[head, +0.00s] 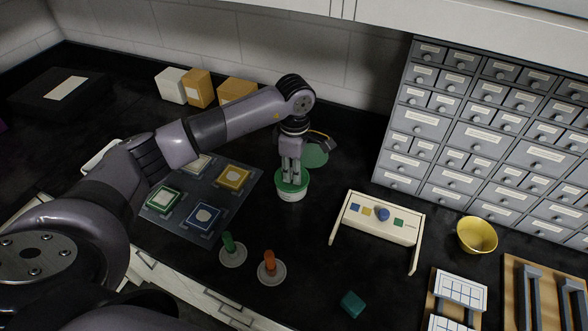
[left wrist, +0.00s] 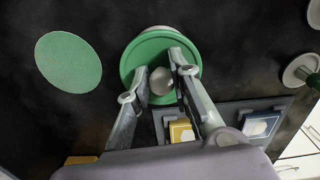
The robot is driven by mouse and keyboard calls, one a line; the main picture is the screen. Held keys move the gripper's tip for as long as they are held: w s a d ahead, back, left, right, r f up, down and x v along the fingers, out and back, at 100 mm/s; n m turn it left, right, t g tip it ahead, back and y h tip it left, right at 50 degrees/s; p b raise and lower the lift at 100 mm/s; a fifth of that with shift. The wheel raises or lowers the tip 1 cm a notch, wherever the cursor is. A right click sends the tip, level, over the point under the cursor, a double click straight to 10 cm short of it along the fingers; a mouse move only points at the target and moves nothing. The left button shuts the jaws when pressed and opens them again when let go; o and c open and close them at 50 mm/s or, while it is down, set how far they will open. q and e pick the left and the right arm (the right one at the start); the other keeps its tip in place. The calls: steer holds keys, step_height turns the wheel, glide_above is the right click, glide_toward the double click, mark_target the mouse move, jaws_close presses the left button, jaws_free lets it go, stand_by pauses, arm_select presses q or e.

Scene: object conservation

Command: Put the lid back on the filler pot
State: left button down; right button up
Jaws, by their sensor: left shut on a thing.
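The filler pot (head: 292,194) is a small white tub standing on the dark counter in the middle of the head view. A green lid (head: 302,182) with a pale round knob (left wrist: 161,80) is at its mouth; I cannot tell whether it is fully seated. In the left wrist view the lid (left wrist: 136,57) covers nearly all of the pot, with a white bit showing past its far edge. My left gripper (head: 290,179) points down over the pot and is shut on the lid's knob; it also shows in the left wrist view (left wrist: 163,72). My right gripper is not in view.
A flat green disc (head: 316,156) lies behind the pot. A grey board with coloured squares (head: 212,180) is left. Green (head: 229,243) and orange (head: 269,262) handled pieces stand in front. A cream rack (head: 372,222), yellow bowl (head: 477,236) and drawer cabinet (head: 480,130) are right.

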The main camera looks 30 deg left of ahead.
arm_select(q)
steer(key=shift+f, duration=0.1)
stand_by(0.5)
stand_by(0.3)
steer(key=c, duration=1.4)
jaws_free()
steer(key=shift+o, duration=0.3)
steer(key=o, duration=0.5)
steer(key=shift+c, duration=0.2)
steer(key=shift+r+p, duration=1.55)
steer(key=shift+r, duration=2)
